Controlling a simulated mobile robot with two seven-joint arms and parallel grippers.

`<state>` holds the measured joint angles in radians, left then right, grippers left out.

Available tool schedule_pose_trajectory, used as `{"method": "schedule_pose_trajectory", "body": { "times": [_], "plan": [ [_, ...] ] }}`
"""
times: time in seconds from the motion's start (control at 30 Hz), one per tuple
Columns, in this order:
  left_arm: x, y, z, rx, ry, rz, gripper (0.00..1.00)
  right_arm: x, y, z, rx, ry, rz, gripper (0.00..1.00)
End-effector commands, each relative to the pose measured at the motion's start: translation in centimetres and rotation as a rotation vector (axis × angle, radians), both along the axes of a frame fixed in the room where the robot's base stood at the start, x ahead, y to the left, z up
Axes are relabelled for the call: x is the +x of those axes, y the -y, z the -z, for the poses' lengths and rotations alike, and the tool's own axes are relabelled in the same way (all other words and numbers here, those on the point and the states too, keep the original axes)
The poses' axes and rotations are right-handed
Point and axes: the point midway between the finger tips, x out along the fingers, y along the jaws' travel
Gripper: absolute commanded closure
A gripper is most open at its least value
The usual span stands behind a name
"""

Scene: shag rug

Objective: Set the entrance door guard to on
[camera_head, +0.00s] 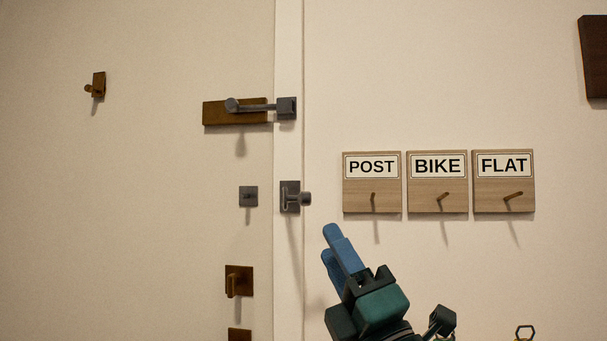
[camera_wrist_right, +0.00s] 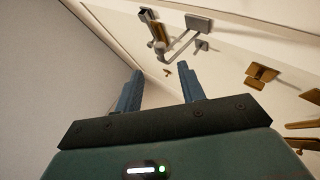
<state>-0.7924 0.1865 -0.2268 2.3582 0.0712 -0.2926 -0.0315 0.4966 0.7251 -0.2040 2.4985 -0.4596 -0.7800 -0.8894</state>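A grey fitting that looks like the door guard (camera_head: 289,197) is on the pale frame strip, with its arm and knob (camera_head: 306,199) sticking out to the right. A small square grey plate with a stud (camera_head: 248,197) sits left of it on the door panel. My right gripper (camera_head: 329,243) is below and right of the guard, apart from it. In the right wrist view its two blue fingers (camera_wrist_right: 161,84) are spread with nothing between them. Metal fittings (camera_wrist_right: 181,40) show beyond the fingertips there; I cannot tell which is the guard. My left gripper is not in view.
Above is a brown plate (camera_head: 218,113) with a grey bar reaching a block (camera_head: 287,108). Brown fittings (camera_head: 238,281) are lower left. Wooden hook boards labelled POST (camera_head: 355,199), BIKE (camera_head: 422,199) and FLAT (camera_head: 488,202) hang right. Wall between guard and boards is bare.

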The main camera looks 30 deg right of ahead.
Motion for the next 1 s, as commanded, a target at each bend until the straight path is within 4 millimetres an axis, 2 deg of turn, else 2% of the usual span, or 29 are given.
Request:
{"method": "schedule_pose_trajectory", "body": {
  "times": [0.03,0.2,0.47,0.7,1.0],
  "plan": [
    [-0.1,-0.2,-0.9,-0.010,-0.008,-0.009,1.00,0.1,0.0,-0.5,-0.001,-0.004,0.001,0.60],
    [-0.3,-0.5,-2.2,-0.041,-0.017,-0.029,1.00,0.5,0.0,-0.7,-0.005,-0.005,0.004,0.60],
    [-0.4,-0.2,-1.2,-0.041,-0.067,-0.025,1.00,3.7,-0.2,-3.5,-0.005,-0.001,0.004,0.60],
    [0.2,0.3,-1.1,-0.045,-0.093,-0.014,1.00,6.8,-0.4,-6.1,-0.005,-0.003,0.004,0.60],
    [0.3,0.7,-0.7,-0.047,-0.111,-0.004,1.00,8.2,-0.5,-7.1,-0.006,-0.005,0.003,0.60]
  ]
}}
